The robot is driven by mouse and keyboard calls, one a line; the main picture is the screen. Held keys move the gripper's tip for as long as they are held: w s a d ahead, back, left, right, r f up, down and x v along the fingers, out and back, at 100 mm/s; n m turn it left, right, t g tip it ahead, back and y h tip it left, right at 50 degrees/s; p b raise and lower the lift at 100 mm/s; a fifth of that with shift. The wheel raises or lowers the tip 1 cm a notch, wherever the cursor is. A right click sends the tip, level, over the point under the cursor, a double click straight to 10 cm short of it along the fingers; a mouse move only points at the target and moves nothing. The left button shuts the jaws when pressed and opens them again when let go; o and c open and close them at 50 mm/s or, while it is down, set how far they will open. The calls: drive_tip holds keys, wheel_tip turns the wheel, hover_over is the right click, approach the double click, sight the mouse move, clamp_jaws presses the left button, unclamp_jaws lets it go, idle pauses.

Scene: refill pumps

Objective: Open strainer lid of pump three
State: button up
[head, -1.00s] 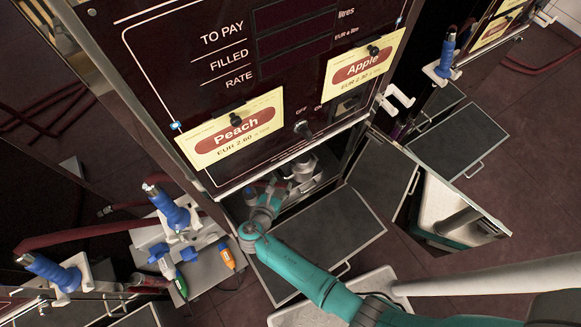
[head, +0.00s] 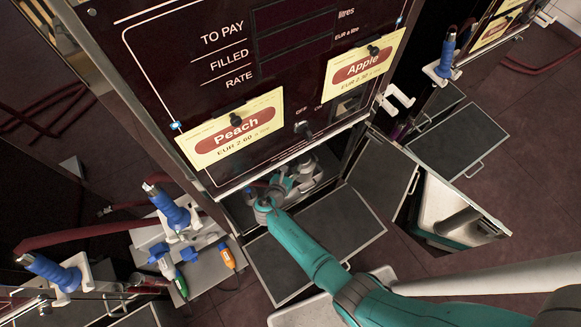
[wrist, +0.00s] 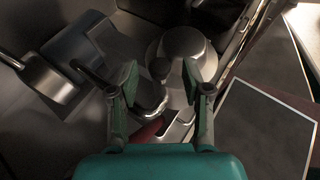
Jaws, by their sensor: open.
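The pump (head: 215,65) with Peach and Apple cards stands with its lower compartment open, metal parts inside. My gripper (head: 286,184) reaches into it, partly hiding those parts. In the wrist view my gripper (wrist: 160,80) is open, its green fingers apart. Between and below the fingertips are a small dark round knob (wrist: 159,68) and an upright metal cylinder (wrist: 150,97), neither gripped. A wider round metal cap (wrist: 186,48) lies just beyond the fingertips. I cannot tell which part is the strainer lid.
Metal cylindrical parts (wrist: 47,78) lie left of my gripper. A red piece (wrist: 148,132) shows below the fingers. Dark open door panels (head: 325,235) lie in front of the compartment and to its right (head: 383,175). Blue-handled nozzles (head: 170,208) hang at left.

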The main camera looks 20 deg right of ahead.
clamp_jaws()
drive_tip(key=shift+d+r, duration=0.1)
drive_tip(key=shift+w+d+r+m+g+y, duration=0.1)
drive_tip(key=shift+d+r+m+g+y, duration=0.15)
drive_tip(key=shift+d+r+y, duration=0.35)
drive_tip(key=shift+w+d+r+m+g+y, duration=0.1)
drive_tip(key=shift+d+r+m+g+y, duration=0.2)
drive_tip(key=shift+r+y, duration=0.45)
drive_tip(key=shift+w+d+r+m+g+y, duration=0.1)
drive_tip(key=shift+d+r+m+g+y, duration=0.15)
drive_tip(key=shift+d+r+y, duration=0.4)
drive_tip(key=shift+a+r, duration=0.15)
drive_tip(key=shift+a, duration=0.05)
unclamp_jaws()
drive_tip(key=shift+s, duration=0.1)
